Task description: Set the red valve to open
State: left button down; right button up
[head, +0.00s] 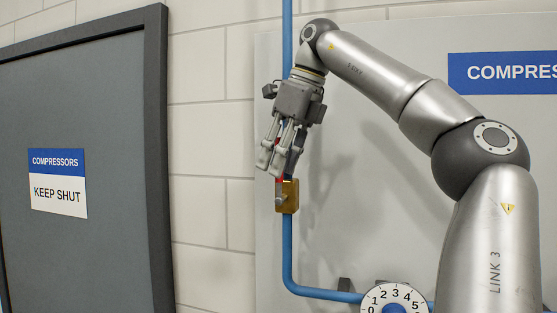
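The valve has a brass body (287,196) set in the blue vertical pipe, left of the middle of the head view. A narrow strip of its red handle (281,172) shows just above the brass body, along the pipe. The rest of the handle is hidden behind my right gripper's fingers. My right gripper (274,165) points down in front of the pipe, with its fingertips at the handle, just above the brass body. I cannot tell whether the fingers are closed on the handle or only beside it. My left gripper is not in view.
The blue pipe (287,250) bends right at the bottom towards a white numbered dial (394,299). A pale panel (350,215) with a blue compressors sign (505,73) stands behind. A grey door (100,120) marked "KEEP SHUT" is at the left.

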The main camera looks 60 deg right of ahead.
jog(key=shift+s+r, duration=0.25)
jog(key=shift+r, duration=0.45)
jog(key=s+r, duration=0.1)
jog(key=s, duration=1.1)
jog(key=shift+s+d, duration=0.25)
jog(key=shift+d, duration=0.2)
jog(key=shift+d+r, duration=0.1)
